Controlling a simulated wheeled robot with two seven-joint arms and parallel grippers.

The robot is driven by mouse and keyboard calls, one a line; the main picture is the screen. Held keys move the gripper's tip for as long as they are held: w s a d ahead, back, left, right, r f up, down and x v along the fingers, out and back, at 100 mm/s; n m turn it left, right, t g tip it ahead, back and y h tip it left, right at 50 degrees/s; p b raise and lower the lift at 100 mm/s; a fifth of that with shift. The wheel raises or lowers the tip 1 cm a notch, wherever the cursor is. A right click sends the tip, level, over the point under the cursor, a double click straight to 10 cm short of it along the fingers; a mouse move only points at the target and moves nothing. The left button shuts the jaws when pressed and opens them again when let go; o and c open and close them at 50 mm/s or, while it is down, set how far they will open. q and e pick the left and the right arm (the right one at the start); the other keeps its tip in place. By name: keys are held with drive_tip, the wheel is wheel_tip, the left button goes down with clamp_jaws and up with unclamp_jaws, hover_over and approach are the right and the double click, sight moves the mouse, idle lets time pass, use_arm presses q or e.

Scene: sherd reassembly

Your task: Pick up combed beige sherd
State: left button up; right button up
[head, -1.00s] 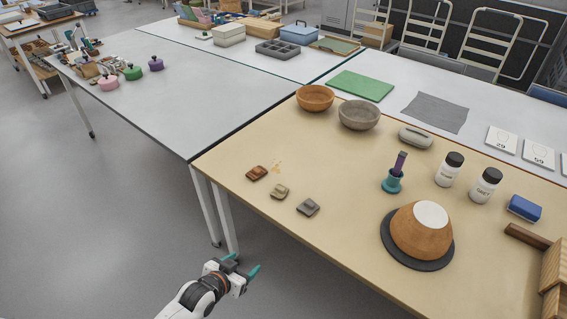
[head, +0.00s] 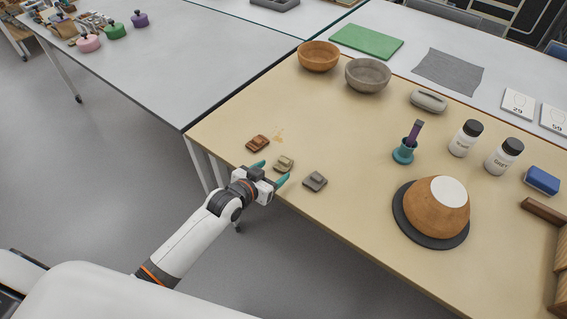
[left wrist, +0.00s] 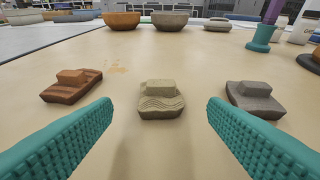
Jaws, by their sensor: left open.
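The combed beige sherd (head: 283,162) lies on the tan table near its left front edge. In the left wrist view the beige sherd (left wrist: 161,100) shows wavy combed lines and a raised block on top, centred ahead of the fingertips. My left gripper (head: 270,172) is open, its teal fingers pointing at the beige sherd from the table edge. In the left wrist view the gripper (left wrist: 160,110) has nothing between its fingers, with the sherd a little beyond the tips. My right gripper is not in view.
A red-brown sherd (head: 258,143) lies left of the beige one and a grey sherd (head: 315,181) right of it. An orange bowl (head: 318,56), a grey bowl (head: 368,75), a teal holder (head: 403,152) and a bowl-shaped vessel (head: 436,206) stand farther off.

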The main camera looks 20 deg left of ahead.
sight(283, 164)
use_arm(q)
drive_tip(key=x, duration=0.4)
drive_tip(key=shift+w, duration=0.3)
drive_tip(key=shift+s, duration=0.1)
drive_tip(key=c, duration=1.1)
